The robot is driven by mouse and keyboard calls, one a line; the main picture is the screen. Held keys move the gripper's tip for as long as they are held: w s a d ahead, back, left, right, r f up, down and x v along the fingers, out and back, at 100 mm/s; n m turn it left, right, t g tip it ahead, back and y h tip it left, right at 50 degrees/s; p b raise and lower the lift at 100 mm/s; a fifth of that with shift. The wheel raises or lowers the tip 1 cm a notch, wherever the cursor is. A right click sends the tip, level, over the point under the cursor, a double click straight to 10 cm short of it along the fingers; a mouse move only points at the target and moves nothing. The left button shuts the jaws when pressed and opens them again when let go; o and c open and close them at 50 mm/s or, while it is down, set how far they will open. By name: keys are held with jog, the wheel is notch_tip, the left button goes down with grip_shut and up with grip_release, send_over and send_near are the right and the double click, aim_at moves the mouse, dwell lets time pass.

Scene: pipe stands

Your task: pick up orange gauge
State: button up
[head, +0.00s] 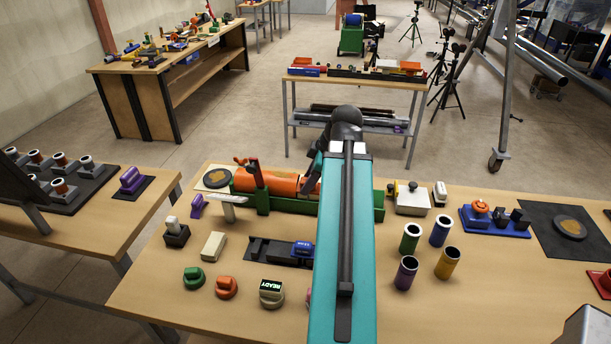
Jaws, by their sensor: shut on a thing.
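My arm reaches forward over the front bench, and its dark wrist end (316,163) is bent down in front of a large orange cylinder (275,183). The cylinder lies in a green stand (263,204). My gripper's fingers, and anything between them, are hidden by my arm. A small orange piece with a raised grip (226,287) stands at the bench's front left. Another orange round part (480,207) sits on a blue base at the right. I cannot tell which orange thing is the gauge.
A side bench (105,220) stands at left. Open floor (190,150) lies behind.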

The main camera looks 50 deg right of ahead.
jog(key=shift+s+a+r+b, duration=0.1)
jog(key=shift+s+a+b, duration=0.45)
jog(key=shift+b, duration=0.8)
jog(key=shift+s+a+f+b, duration=0.1)
jog(key=shift+s+a+b, duration=0.2)
jog(key=shift+s+b, duration=0.75)
jog(key=shift+s+a+r+b, duration=0.1)
jog(key=shift+s+a+b, duration=0.35)
jog(key=shift+b, duration=1.15)
